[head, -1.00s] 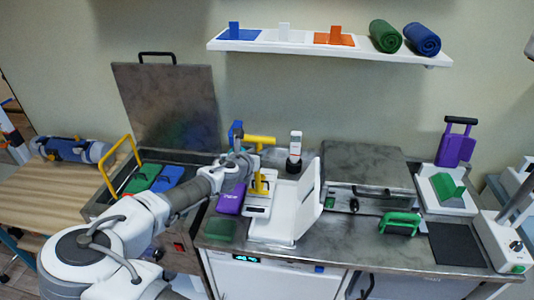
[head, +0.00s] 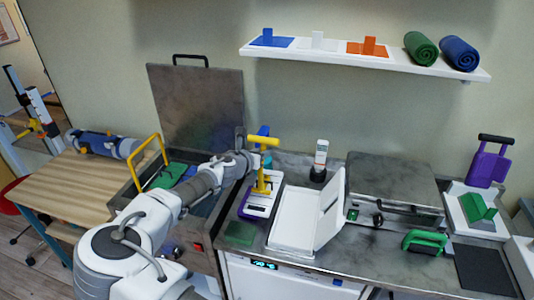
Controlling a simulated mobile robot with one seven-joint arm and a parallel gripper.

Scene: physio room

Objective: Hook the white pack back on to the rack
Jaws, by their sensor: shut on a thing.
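My gripper (head: 246,153) is shut at the yellow T-shaped handle (head: 263,141) over the counter. A white flat piece, seemingly the white pack (head: 259,202), shows below this handle, in front of a purple item (head: 247,214). Whether it hangs clear or touches the counter I cannot tell. The likely rack, with a yellow handle (head: 147,157), stands in the open tank at left. A green pack (head: 168,175) and a partly hidden blue pack are in it. My arm hides part of the tank.
The tank lid (head: 199,110) stands open behind. A white open tray (head: 293,222) lies right of the handle, near a white bottle (head: 321,158). A steel box (head: 393,184) and a green-handled tool (head: 425,241) stand further right. A wall shelf (head: 365,57) hangs above.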

